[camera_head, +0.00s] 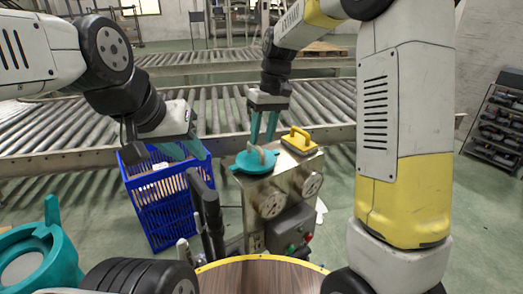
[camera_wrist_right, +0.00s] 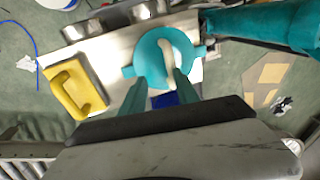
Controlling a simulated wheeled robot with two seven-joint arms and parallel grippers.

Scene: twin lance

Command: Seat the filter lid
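The teal round lid (camera_head: 255,161) with a pale curved handle is on top of the metal filter housing (camera_head: 285,178). In the right wrist view the lid (camera_wrist_right: 152,65) has side tabs and lies over the housing's metal top (camera_wrist_right: 110,55); whether it sits flush is unclear. My right gripper (camera_head: 263,140) points down just above it, its two teal fingers (camera_wrist_right: 160,80) apart near the handle (camera_wrist_right: 167,58), not visibly closed on it. My left gripper (camera_head: 185,140) is over the blue crate, left of the housing; its finger gap is unclear.
A yellow handled block (camera_head: 300,140) sits on the housing beside the lid. The blue crate (camera_head: 160,205) stands to the left. A teal ring-shaped part (camera_head: 45,255) is at lower left. Roller conveyors (camera_head: 225,105) run behind. A rack (camera_head: 500,125) is at far right.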

